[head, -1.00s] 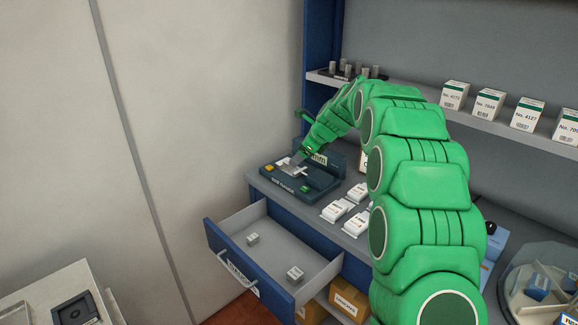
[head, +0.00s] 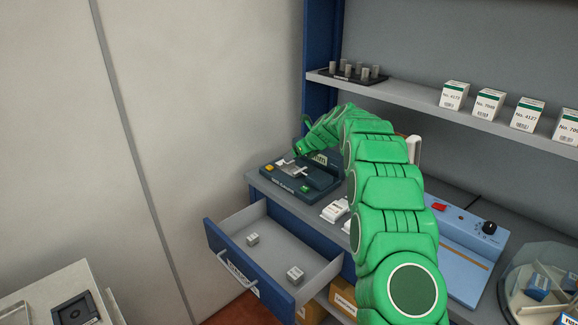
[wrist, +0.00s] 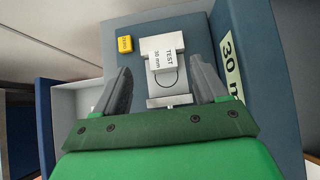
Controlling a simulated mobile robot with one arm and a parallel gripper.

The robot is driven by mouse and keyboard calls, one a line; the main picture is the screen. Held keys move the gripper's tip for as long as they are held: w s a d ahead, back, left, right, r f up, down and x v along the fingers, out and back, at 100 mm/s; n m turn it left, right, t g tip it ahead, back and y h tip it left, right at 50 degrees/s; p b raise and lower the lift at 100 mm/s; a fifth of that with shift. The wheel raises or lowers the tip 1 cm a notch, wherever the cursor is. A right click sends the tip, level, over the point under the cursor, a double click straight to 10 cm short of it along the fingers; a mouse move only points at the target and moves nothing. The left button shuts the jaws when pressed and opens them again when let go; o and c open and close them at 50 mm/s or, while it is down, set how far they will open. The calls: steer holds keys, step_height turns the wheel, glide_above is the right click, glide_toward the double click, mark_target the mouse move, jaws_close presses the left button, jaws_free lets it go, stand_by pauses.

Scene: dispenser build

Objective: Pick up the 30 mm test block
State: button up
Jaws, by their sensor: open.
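The test block (wrist: 164,60) is a small pale block with "TEST 30 mm" printed on its top. It sits on a light metal plate of the dark blue gauge device (head: 318,182), which carries a "30 mm" label (wrist: 231,65) and a yellow button (wrist: 125,44). My gripper (wrist: 162,84) is open in the wrist view. Its two dark fingers stand apart to the left and right of the block's near side, with nothing between them gripped. In the head view my gripper is at the device, its fingers too small to make out.
An open drawer (head: 290,243) below the device holds two small grey blocks. White packets (head: 336,211) lie on the counter to the right, partly behind my arm. A blue machine (head: 460,250) stands farther right. A shelf (head: 420,107) with boxes and a rack of cylinders runs above.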

mark_target(291, 162)
steer(key=shift+w+a+f, duration=0.15)
steer(key=shift+w+f, duration=0.1)
steer(key=shift+f, duration=0.3)
steer(key=shift+w+a+f, duration=0.15)
steer(key=shift+w+f, duration=0.05)
steer(key=shift+f, duration=0.35)
steer(key=shift+w+a+f, duration=0.15)
steer(key=shift+w+f, duration=0.1)
steer(key=shift+f, duration=0.3)
steer(key=shift+x, duration=1)
steer(key=shift+a, duration=0.1)
jaws_close()
